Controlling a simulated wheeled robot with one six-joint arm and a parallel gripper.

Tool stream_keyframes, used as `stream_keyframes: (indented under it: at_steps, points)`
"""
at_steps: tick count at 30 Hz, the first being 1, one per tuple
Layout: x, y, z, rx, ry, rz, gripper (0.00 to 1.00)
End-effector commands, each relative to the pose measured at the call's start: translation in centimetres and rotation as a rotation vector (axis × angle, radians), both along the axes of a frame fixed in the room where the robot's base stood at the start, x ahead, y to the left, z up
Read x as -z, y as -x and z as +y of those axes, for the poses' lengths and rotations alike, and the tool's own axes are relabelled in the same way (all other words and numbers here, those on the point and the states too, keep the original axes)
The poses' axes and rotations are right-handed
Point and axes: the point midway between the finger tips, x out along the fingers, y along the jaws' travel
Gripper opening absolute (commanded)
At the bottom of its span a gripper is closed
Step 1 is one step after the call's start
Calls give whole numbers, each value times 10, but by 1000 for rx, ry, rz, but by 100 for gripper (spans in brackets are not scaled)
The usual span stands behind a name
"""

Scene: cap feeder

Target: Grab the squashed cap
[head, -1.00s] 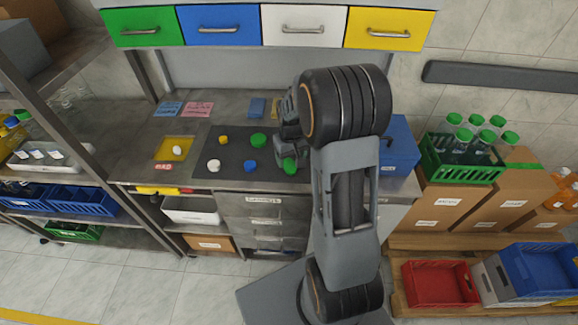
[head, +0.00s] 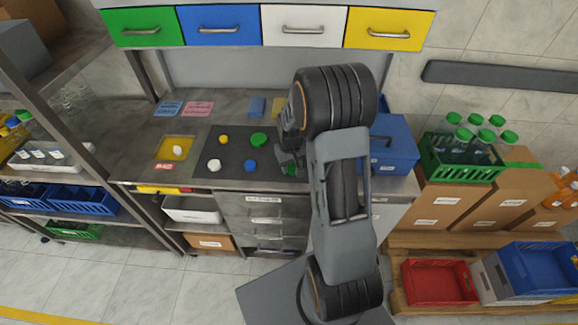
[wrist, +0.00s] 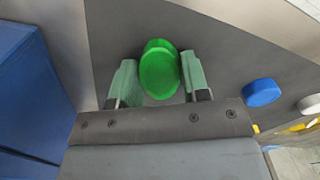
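A green cap (wrist: 159,72) lies between the two pale green fingers of my gripper (wrist: 159,82) in the wrist view. It looks oval there, longer than it is wide, with its side wall showing at the top. The fingers stand close against it on both sides; I cannot tell whether they press on it. In the head view my gripper (head: 287,160) is low over the right part of the dark mat (head: 228,173), and only a little of this cap (head: 290,170) shows.
A larger green cap (head: 258,139), a blue cap (head: 250,166), a white cap (head: 214,165) and a yellow cap (head: 224,139) lie left of my gripper. A yellow tray (head: 163,150) holds a white cap. A blue box (head: 395,150) stands close on the right.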

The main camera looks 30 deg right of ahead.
Motion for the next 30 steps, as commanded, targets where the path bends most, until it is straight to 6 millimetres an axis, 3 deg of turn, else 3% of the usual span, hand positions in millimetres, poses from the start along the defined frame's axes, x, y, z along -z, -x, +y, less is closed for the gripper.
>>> stream_keyframes:
  at_steps: [5,14,17,23,30]
  points:
    - [0,0,0,0,0,0,19]
    - [-1,0,0,0,0,0,15]
    - [-5,0,0,0,1,-1,6]
    - [-34,0,1,-1,1,-5,5]
    - [-84,11,45,-6,1,-6,4]
